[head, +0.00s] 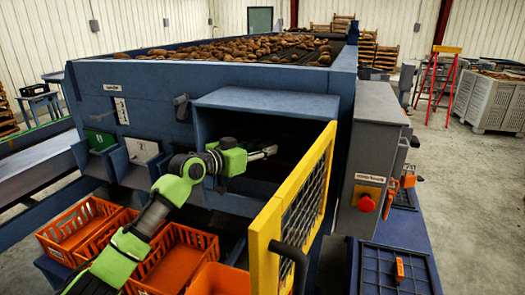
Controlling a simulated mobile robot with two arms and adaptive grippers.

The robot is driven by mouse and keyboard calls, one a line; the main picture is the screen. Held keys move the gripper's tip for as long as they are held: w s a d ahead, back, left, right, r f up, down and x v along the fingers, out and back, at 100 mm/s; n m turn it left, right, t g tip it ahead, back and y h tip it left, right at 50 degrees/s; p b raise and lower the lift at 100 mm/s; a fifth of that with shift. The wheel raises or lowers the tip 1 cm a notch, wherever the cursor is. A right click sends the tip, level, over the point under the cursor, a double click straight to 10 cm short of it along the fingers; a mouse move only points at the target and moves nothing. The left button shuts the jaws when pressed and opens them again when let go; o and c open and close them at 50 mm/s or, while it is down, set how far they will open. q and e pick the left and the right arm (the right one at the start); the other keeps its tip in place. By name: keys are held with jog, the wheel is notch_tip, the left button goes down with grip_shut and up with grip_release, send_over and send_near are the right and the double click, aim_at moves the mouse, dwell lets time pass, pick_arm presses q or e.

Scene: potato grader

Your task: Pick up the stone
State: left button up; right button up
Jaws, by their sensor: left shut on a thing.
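My left arm reaches in from the lower left to the open hatch (225,97) in the front of the blue grader. My left gripper (268,153) is at the mouth of the dark opening, with its fingers pointing right. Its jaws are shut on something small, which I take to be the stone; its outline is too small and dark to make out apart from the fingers. No other stone can be told apart in view. The inside of the hatch is in deep shadow. My right gripper is not in view.
A yellow mesh gate (262,245) stands open right of the hatch. A grey control box (375,130) with a red stop button (366,203) is beyond it. Orange crates (72,228) sit below my arm. Potatoes (235,50) cover the grader's top. Open floor lies at the right.

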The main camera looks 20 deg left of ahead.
pick_arm(q)
jog(key=r+b, duration=0.1)
jog(key=r, duration=0.3)
jog(key=r+b, duration=0.1)
jog(key=r, duration=0.1)
jog(key=shift+s+r+b, duration=0.25)
jog(key=shift+s+b, duration=0.1)
jog(key=s+b, duration=0.5)
jog(key=s, duration=1.4)
jog(key=shift+a+b, duration=0.35)
